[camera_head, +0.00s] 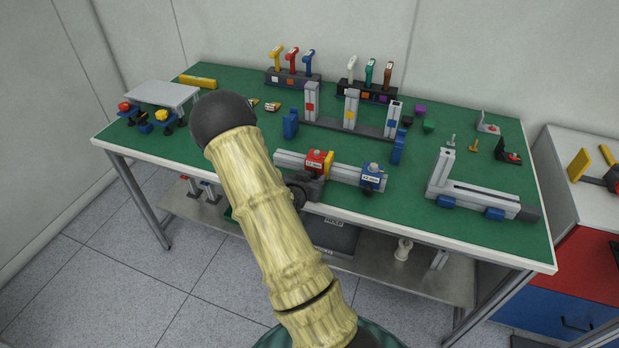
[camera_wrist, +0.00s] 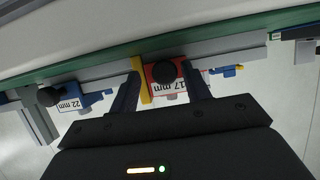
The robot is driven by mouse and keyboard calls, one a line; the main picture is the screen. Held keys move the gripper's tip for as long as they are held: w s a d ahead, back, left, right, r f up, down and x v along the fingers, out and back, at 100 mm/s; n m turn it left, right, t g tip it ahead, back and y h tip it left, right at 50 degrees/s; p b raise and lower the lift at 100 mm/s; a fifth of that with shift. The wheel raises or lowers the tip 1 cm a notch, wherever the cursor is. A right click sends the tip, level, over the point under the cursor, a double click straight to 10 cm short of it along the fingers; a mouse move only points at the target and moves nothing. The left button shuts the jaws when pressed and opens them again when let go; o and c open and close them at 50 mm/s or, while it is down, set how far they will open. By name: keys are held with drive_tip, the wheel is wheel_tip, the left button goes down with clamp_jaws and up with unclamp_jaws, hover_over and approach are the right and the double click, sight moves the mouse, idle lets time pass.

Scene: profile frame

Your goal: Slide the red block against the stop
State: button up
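The red block (camera_head: 318,160), with a dark knob and a "17 mm" label in the wrist view (camera_wrist: 164,88), sits on the grey profile rail (camera_head: 290,159). A yellow plate (camera_head: 329,163), seemingly the stop, stands right beside it, to its right in the head view and to its left in the wrist view (camera_wrist: 142,82). Any gap between them is too small to tell. My gripper (camera_wrist: 161,80) has its fingers apart, one beside the yellow plate and one beside the red block. Whether they press on them is unclear. In the head view my arm partly hides the rail's front.
A blue block (camera_head: 373,178) labelled "22 mm" sits farther right on the same rail. A grey L-shaped profile (camera_head: 470,192) lies at the right. Behind stand a grey frame with uprights (camera_head: 350,112) and blue clamps (camera_head: 291,124).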

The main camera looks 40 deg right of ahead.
drive_tip(key=shift+a, duration=0.2)
drive_tip(key=shift+a+r, duration=0.15)
drive_tip(key=shift+a, duration=0.05)
drive_tip(key=p+v, duration=1)
drive_tip(key=v, duration=0.6)
drive_tip(key=shift+s+a+r+p, duration=0.2)
drive_tip(key=shift+s+p, duration=0.05)
drive_tip(key=shift+p, duration=0.15)
drive_tip(key=shift+f, duration=0.1)
